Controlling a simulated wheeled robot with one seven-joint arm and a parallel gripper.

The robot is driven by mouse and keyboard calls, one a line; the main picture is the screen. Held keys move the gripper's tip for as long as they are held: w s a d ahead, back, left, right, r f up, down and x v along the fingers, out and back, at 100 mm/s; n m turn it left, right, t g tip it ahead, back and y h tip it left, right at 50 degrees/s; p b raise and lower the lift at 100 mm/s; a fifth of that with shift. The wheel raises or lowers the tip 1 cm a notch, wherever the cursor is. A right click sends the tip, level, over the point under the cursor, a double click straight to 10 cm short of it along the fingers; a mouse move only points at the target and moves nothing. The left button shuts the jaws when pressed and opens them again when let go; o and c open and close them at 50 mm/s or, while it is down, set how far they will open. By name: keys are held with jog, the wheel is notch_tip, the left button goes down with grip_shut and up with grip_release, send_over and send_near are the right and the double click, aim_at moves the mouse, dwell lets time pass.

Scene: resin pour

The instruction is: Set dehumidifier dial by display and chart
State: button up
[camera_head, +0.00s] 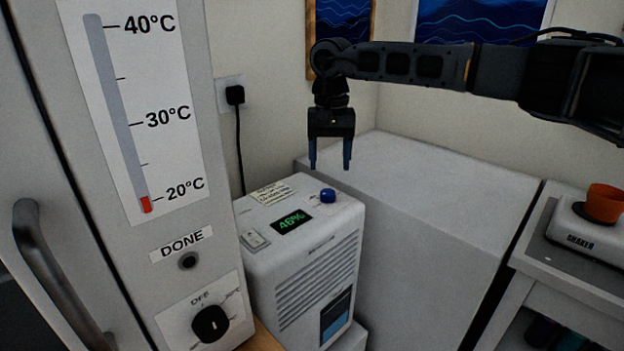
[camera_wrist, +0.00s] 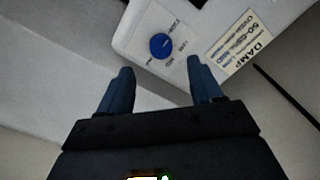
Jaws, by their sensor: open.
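The white dehumidifier (camera_head: 300,255) stands left of centre in the head view, with a vented front. Its green display (camera_head: 291,221) reads what looks like 46%. The blue dial (camera_head: 328,195) is on its top at the right; it also shows in the wrist view, where the blue dial (camera_wrist: 161,46) has small marks around it. The chart label (camera_head: 271,193) lies on the top at the back; in the wrist view the label (camera_wrist: 238,42) shows "DAMP" and "50-65%", the rest is too small. My gripper (camera_head: 330,165) is open and empty, pointing down above the dial, apart from it.
A tall cabinet (camera_head: 225,240) with a thermometer scale, "DONE" label and black knob (camera_head: 210,323) stands close on the left. A large white block (camera_head: 430,190) is behind and right. A shaker (camera_head: 590,225) with an orange cup stands far right. A plug (camera_head: 235,95) is on the wall.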

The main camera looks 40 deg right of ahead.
aim_at(328, 192)
jog(key=shift+w+f, duration=0.15)
notch_tip(328, 192, down, 7)
jog(key=shift+f+p, duration=0.2)
jog(key=shift+p, duration=0.15)
jog(key=c, duration=1.1)
